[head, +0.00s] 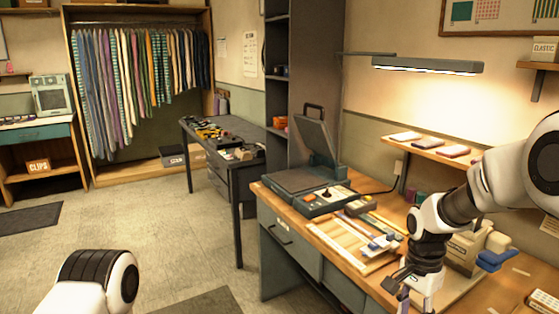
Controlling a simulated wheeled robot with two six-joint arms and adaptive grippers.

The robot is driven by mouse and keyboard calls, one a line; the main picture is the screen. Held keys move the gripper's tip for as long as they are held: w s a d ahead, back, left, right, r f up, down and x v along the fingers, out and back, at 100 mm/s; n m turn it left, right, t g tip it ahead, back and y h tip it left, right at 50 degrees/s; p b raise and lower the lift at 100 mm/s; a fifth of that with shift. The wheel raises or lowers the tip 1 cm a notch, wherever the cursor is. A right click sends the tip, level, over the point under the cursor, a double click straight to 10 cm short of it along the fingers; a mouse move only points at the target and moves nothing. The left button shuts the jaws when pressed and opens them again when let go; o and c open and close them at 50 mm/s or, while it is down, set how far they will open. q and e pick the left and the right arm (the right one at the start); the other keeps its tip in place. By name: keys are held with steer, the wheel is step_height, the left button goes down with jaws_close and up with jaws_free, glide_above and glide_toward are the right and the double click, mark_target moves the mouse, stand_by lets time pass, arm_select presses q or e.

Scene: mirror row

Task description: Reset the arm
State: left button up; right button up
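My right arm (480,190) comes in from the right and bends down over the wooden workbench (290,205). My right gripper (412,298) hangs at the bottom edge of the head view, over the front part of the bench. Its fingertips are partly cut off, so its opening is not clear. A rounded white and black link of my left arm (100,280) shows at the lower left, over the floor. My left gripper is out of the picture.
A grey press with a raised lid (318,140) stands on the bench. A wooden board with small tools (350,240) lies left of my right gripper. A box with a blue-handled item (470,250) stands close on its right. A lamp (427,66) hangs above. Floor at left is open.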

steer(key=s+a+f+n+g+p, duration=0.1)
steer(key=s+f+g, duration=0.4)
steer(key=s+f, duration=1.3)
steer(key=s+a+f+n+t, duration=0.1)
steer(key=s+f+n, duration=0.25)
steer(key=s, duration=0.45)
steer(key=s+f+n, duration=0.2)
steer(key=s+f, duration=0.3)
steer(key=s, duration=0.2)
arm_select(q)
steer(key=shift+w+d+r+p, duration=0.1)
steer(key=shift+w+r+p, duration=0.05)
steer(key=shift+r, duration=0.25)
steer(key=shift+w+r+p, duration=0.1)
steer(key=shift+r+p, duration=0.05)
steer(key=shift+r, duration=0.25)
arm_select(e)
steer(key=w+n+t, duration=0.5)
steer(key=shift+w+f, duration=0.1)
steer(key=shift+w, duration=0.1)
